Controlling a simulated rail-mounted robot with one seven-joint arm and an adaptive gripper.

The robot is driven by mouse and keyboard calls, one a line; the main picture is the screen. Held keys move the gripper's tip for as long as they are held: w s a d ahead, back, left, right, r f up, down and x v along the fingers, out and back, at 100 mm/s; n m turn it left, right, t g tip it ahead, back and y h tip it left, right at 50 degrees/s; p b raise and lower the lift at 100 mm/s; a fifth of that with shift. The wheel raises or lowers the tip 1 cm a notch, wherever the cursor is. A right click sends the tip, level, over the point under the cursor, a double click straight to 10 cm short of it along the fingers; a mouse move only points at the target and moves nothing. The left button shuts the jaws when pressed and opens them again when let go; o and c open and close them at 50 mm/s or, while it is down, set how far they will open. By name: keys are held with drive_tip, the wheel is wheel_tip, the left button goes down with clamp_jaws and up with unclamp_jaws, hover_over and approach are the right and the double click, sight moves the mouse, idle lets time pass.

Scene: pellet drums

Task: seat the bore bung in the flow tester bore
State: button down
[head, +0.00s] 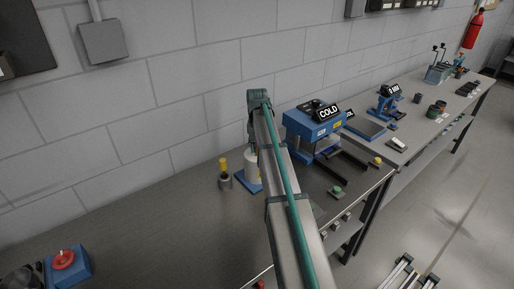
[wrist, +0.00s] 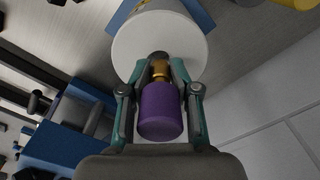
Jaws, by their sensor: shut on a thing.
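The bore bung (wrist: 161,112) has a purple head and a brass-coloured stem, and shows in the wrist view. My gripper (wrist: 161,73) is shut on it, with a teal-sided finger on each side of the stem. The flow tester (wrist: 125,48) is a white cylinder on a blue base, just beyond the fingertips. A dark spot at the stem's far end looks like the bore; I cannot tell whether the stem is inside it. In the head view the flow tester (head: 251,168) is partly hidden behind my arm, and the bung cannot be made out.
A grey holder with a yellow-topped piece (head: 224,176) stands left of the tester. A blue press marked COLD (head: 312,127) stands close on the right. A blue box with a red knob (head: 67,262) is at the near left. The bench between is clear.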

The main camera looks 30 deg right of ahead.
drive_tip(key=shift+f, duration=0.5)
drive_tip(key=c, duration=0.8)
unclamp_jaws()
drive_tip(key=shift+o, duration=0.2)
drive_tip(key=shift+r+p, duration=1)
drive_tip(key=shift+r, duration=2.05)
wheel_tip(320, 180, up, 12)
